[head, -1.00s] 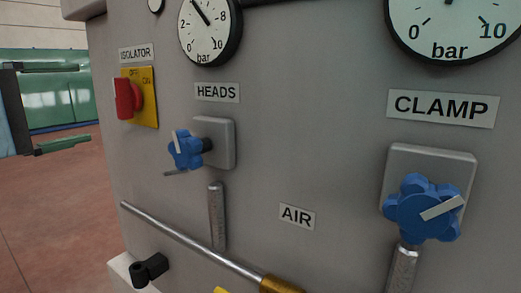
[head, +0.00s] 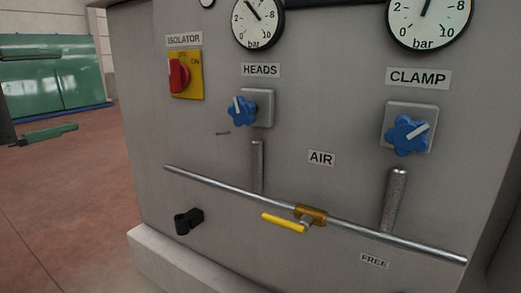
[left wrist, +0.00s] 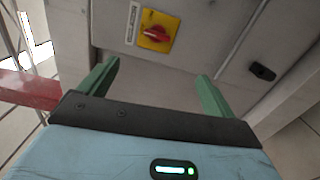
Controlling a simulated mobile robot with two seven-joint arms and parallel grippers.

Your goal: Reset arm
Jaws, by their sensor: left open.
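My left gripper (head: 70,90) is at the left edge of the head view, with its green fingers apart and nothing between them. It is left of the grey machine panel (head: 300,130) and apart from it. In the left wrist view the open, empty gripper (left wrist: 158,75) faces the panel, with the red isolator knob (left wrist: 156,33) on its yellow plate beyond the fingers. My right gripper is not in view.
The panel carries blue HEADS (head: 240,112) and CLAMP (head: 405,136) knobs, gauges, a black fitting (head: 187,221), and a pipe (head: 230,191) with a yellow-handled valve (head: 284,223). Red floor (head: 75,200) left of the machine looks clear.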

